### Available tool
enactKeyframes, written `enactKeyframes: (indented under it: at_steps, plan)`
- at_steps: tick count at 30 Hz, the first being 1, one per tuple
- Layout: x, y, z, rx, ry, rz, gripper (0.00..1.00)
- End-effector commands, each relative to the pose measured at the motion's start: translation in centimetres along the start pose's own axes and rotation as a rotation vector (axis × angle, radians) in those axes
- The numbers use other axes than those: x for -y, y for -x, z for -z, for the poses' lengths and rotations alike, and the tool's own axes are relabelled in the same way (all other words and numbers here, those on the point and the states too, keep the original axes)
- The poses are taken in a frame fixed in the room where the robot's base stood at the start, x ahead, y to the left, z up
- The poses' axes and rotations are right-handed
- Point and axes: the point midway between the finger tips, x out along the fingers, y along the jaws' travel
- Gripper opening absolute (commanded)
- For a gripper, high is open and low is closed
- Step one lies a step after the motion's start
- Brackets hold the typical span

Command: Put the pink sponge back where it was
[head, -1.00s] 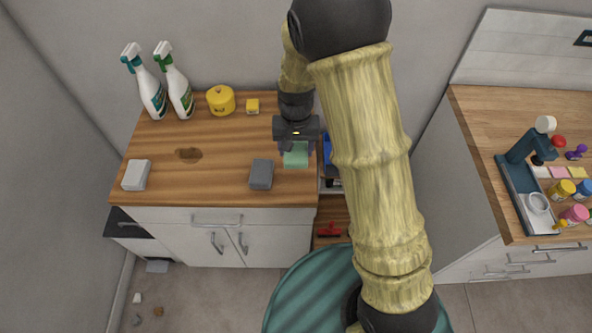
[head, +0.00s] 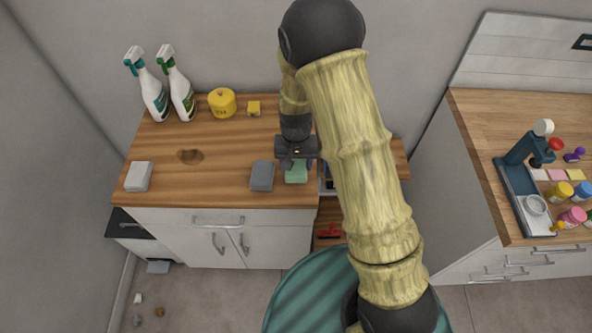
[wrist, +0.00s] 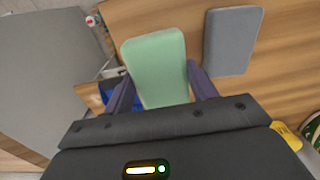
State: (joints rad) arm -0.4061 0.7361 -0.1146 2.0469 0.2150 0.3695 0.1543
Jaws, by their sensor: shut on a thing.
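I see no pink sponge in either view. My gripper (head: 297,163) is shut on a pale green sponge (head: 296,174), near the front right of the left wooden counter. In the wrist view the green sponge (wrist: 155,62) sits between the two fingers and sticks out past them. I cannot tell whether it touches the counter. A grey sponge-like block (head: 262,175) lies just left of it, apart from it; the grey block also shows in the wrist view (wrist: 232,40). A white block (head: 138,176) lies at the counter's front left.
A brown stain (head: 190,157) marks the counter. A gap with a blue item opens right of the sponge. The right counter (head: 475,120) holds several small items.

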Motion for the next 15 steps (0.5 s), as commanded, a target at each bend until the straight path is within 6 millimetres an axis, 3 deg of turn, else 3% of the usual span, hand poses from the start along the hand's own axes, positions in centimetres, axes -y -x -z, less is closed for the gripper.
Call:
enactKeyframes:
  at_steps: [9,15]
  plan:
    - [0.0,-3.6,-0.1,0.004,-0.001,-0.001,0.36]
    - [0.0,-4.1,-0.1,0.001,-0.001,0.000,0.36]
